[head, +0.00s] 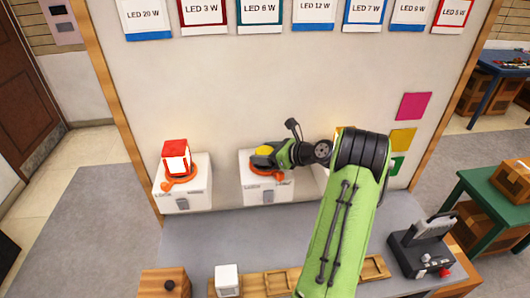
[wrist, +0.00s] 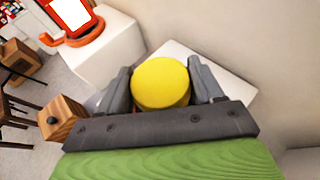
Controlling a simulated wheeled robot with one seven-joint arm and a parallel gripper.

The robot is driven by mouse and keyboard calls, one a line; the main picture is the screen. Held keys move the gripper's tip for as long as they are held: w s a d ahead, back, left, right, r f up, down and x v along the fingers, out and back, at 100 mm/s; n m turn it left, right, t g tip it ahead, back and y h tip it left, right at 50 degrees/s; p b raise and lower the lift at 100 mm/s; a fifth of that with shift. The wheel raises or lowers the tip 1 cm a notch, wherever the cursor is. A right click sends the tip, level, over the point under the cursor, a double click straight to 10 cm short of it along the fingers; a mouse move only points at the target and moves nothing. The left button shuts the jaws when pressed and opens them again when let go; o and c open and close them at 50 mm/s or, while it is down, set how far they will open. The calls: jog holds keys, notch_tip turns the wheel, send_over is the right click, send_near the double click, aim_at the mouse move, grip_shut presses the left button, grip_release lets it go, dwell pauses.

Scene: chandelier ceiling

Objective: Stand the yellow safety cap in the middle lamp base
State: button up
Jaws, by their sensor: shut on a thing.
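The yellow safety cap (head: 264,150) is between the fingers of my gripper (head: 270,157), just above the middle lamp base. In the wrist view the round yellow cap (wrist: 161,83) fills the gap between both grey fingers of my gripper (wrist: 162,88). The middle lamp base (head: 255,190) is a white box with an orange ring (head: 266,174) on top, partly covered by my gripper. Its white top (wrist: 172,48) shows behind the cap in the wrist view. Whether the cap touches the ring is hidden.
A red-and-white lamp (head: 176,158) stands on the left lamp base (head: 183,198). A further base at the right is mostly hidden by my arm. A white cube (head: 227,280), a wooden box (head: 165,284) and a grey device (head: 422,248) stand along the front edge.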

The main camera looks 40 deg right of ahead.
jog(key=shift+f, duration=0.5)
jog(key=o, duration=1.1)
jog(key=v, duration=1.5)
jog(key=shift+s+d+p, duration=0.15)
jog(key=shift+s+p, duration=0.2)
jog(key=shift+p, duration=0.1)
jog(key=shift+r, duration=0.1)
